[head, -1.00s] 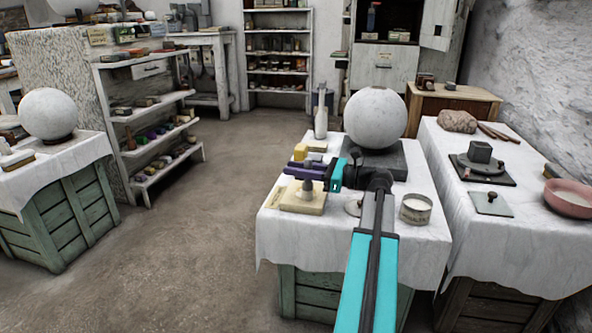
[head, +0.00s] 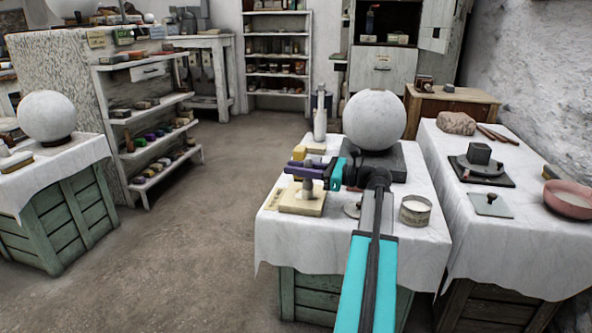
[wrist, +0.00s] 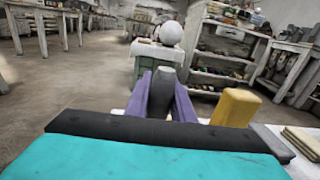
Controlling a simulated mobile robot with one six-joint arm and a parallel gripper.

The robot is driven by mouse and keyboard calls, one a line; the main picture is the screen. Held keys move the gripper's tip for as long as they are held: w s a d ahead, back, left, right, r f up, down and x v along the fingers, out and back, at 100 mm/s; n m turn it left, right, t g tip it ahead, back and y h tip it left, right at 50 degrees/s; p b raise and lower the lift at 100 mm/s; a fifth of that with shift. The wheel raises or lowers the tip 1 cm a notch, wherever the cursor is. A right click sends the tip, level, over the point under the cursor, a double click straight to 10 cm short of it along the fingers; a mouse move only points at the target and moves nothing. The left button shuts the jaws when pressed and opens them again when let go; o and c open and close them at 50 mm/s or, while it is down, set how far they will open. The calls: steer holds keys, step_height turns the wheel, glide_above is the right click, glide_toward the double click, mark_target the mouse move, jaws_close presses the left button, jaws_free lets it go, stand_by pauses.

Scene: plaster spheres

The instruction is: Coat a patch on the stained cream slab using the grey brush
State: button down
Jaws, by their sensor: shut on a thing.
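The cream slab (head: 290,204) lies flat near the left front of the cloth-covered table. My gripper (head: 306,172) reaches over it from the right, its purple fingers level. They are shut on the grey brush (head: 308,187), which stands upright above the slab. I cannot tell whether its lower end touches the slab. In the wrist view the brush (wrist: 165,84) sits between both purple fingers. The slab is hidden there by my gripper. Any stain or coat on the slab is too small to make out.
A yellow block (head: 299,152) stands just behind the slab; it also shows in the wrist view (wrist: 235,107). A large plaster sphere (head: 374,119) on a dark base, a tall bottle (head: 320,115) and a round tin (head: 416,209) share the table.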

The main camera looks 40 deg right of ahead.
steer(key=shift+w+d, duration=0.4)
steer(key=shift+d, duration=0.2)
steer(key=shift+s+a, duration=0.1)
steer(key=shift+s+a+r, duration=0.35)
steer(key=shift+a+r, duration=0.2)
steer(key=shift+r, duration=0.15)
steer(key=shift+r+p, duration=0.65)
steer(key=shift+r, duration=0.6)
step_height(320, 180, up, 4)
steer(key=shift+p, duration=0.85)
